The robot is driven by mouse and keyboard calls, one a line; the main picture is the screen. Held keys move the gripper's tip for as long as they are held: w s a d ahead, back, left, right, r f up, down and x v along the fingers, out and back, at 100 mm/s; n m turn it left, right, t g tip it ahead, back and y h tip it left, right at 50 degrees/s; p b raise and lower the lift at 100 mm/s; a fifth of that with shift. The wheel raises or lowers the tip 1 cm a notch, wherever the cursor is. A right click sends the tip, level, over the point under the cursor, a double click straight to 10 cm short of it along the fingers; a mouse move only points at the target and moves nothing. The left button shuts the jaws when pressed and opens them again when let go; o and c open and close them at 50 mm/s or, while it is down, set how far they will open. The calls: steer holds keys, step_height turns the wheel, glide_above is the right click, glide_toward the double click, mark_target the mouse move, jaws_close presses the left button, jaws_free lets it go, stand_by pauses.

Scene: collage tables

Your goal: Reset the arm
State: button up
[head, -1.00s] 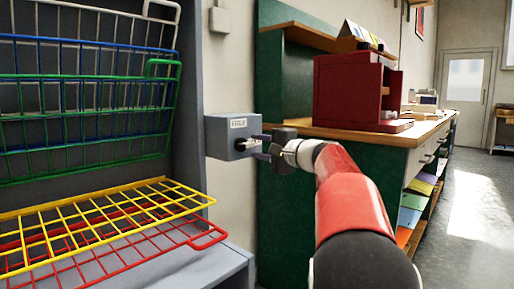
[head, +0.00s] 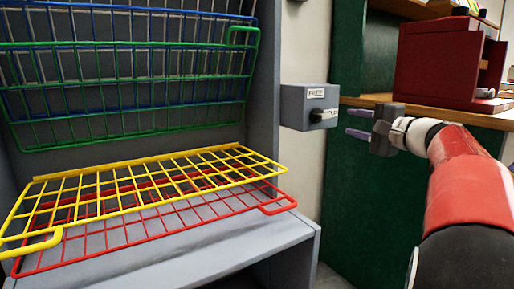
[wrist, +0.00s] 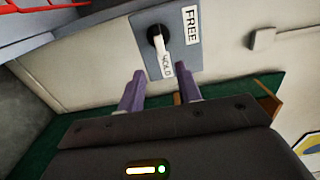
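My gripper (head: 360,124) is at the end of my red, white and black arm, to the right of a grey wall box in the head view. Its two purple fingers are spread apart with nothing between them, as the wrist view (wrist: 159,93) also shows. The grey box (head: 296,107) carries a label and a lever handle (head: 326,114).
A grey rack frame (head: 262,60) on the left holds raised blue and green wire shelves (head: 130,127) and lowered yellow (head: 150,184) and red (head: 275,207) ones. Behind my arm stand a wooden-topped green counter (head: 350,185) and a dark red cabinet (head: 440,65).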

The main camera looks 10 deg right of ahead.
steer(key=s+a+f+n+g+p, duration=0.25)
steer(key=s+a+f+g, duration=0.2)
steer(key=a, duration=0.55)
steer(key=s+a+f+n+g+p, duration=0.25)
steer(key=s+a+f, duration=0.2)
steer(key=a, duration=0.45)
steer(key=s+a+f+n+g+h+p, duration=0.2)
steer(key=s+f, duration=0.4)
steer(key=s, duration=0.3)
steer(key=s+a+f+n+g+h+p, duration=0.2)
steer(key=s+f+n+h, duration=0.2)
steer(key=s+n, duration=0.3)
steer(key=s+f, duration=0.1)
steer(key=s, duration=0.2)
steer(key=shift+f, duration=0.35)
